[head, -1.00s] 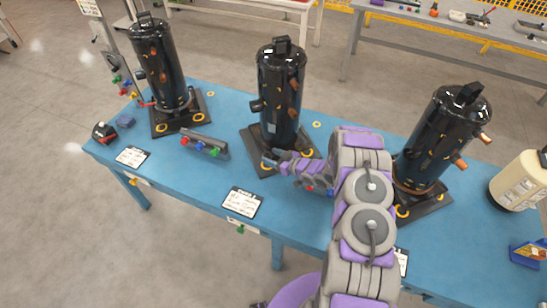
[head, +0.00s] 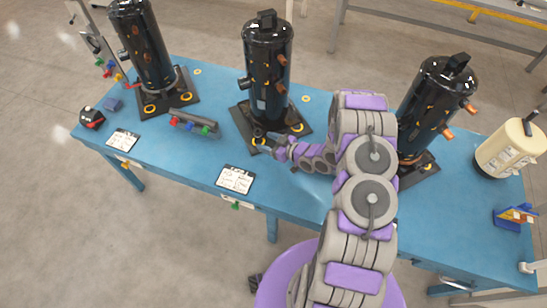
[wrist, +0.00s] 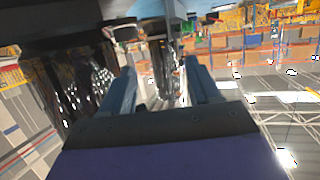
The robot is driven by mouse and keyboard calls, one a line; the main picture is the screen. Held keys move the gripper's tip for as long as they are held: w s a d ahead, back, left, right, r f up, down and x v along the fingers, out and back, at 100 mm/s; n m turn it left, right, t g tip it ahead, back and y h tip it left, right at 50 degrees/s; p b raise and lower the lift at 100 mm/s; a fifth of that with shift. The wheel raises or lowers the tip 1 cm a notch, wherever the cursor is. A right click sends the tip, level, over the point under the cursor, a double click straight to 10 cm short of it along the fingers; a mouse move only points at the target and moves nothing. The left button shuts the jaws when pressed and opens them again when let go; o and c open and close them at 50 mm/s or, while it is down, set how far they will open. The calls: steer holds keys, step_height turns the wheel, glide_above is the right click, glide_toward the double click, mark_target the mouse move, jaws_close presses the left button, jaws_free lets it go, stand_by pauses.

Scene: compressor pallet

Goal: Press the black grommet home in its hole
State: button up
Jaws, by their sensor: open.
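The middle black compressor (head: 267,65) stands upright on a dark base plate (head: 241,113) on the blue table. My gripper (head: 272,137) is open at the front corner of that plate, close to a yellow-ringed hole (head: 258,141). A small dark round piece at that corner (head: 258,132) looks like the black grommet. In the wrist view, which is upside down, a black round piece (wrist: 122,31) shows beyond the left fingertip, apart from the fingers. My open fingers (wrist: 160,65) hold nothing visible. How deep the grommet sits, and whether I touch it, I cannot tell.
Black compressors stand at left (head: 142,45) and right (head: 432,105). A rail with coloured valves (head: 195,125) and a printed card (head: 235,180) lie on the table. A cream canister (head: 510,148) is at far right. The table front between card and arm is clear.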

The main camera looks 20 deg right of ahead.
steer(key=s, duration=0.8)
steer(key=shift+s+r+p, duration=0.3)
steer(key=shift+r+p, duration=0.05)
steer(key=shift+r, duration=0.1)
steer(key=shift+a, duration=0.1)
steer(key=shift+c, duration=0.3)
